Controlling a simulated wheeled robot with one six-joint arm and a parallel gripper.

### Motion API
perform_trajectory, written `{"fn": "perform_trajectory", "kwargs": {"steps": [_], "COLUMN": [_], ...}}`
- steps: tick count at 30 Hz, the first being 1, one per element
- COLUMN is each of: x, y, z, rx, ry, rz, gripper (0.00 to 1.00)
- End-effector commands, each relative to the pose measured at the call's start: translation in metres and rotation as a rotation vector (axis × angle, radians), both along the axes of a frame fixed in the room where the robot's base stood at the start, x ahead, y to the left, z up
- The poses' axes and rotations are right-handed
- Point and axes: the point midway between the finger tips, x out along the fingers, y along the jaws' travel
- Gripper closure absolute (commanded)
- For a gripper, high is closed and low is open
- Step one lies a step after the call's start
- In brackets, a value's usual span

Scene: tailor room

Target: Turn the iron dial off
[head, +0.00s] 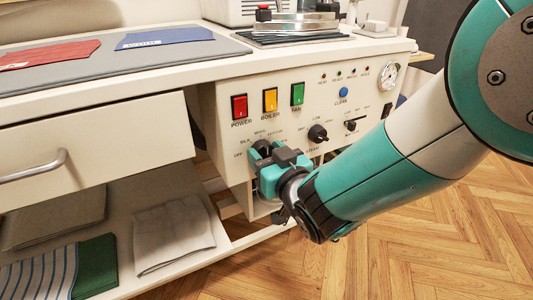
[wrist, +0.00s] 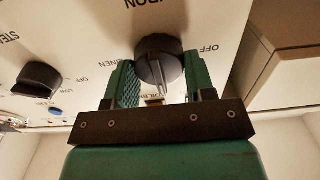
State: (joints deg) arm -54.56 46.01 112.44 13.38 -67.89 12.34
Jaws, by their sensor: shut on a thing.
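The iron dial (wrist: 160,62) is a dark round knob on the cream control panel. In the wrist view, its raised grip ridge sits between the two green fingers of my gripper (wrist: 158,82), which is shut on it. The lettering IRON, LINEN and OFF shows around it, with OFF to the right in that view. In the head view my teal gripper (head: 263,157) is at the lower left of the panel and covers most of the dial. I cannot tell which mark the dial points to.
The black steam dial (head: 318,133) is to the right; it also shows in the wrist view (wrist: 38,78). Red power (head: 240,107), yellow boiler (head: 270,100) and green fan (head: 297,94) switches are above. An open drawer (head: 95,140) stands out at left.

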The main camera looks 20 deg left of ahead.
Motion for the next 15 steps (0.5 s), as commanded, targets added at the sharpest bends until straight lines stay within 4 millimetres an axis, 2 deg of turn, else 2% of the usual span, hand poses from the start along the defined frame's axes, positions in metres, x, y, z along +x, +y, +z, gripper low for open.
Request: {"fn": "perform_trajectory", "kwargs": {"steps": [8, 15], "x": [0.0001, -0.0002], "y": [-0.0002, 0.0002], "z": [0.0007, 0.0014], "rx": [-0.049, -0.162], "ry": [-0.057, -0.19], "rz": [-0.001, -0.002], "gripper": [0.74, 0.74]}}
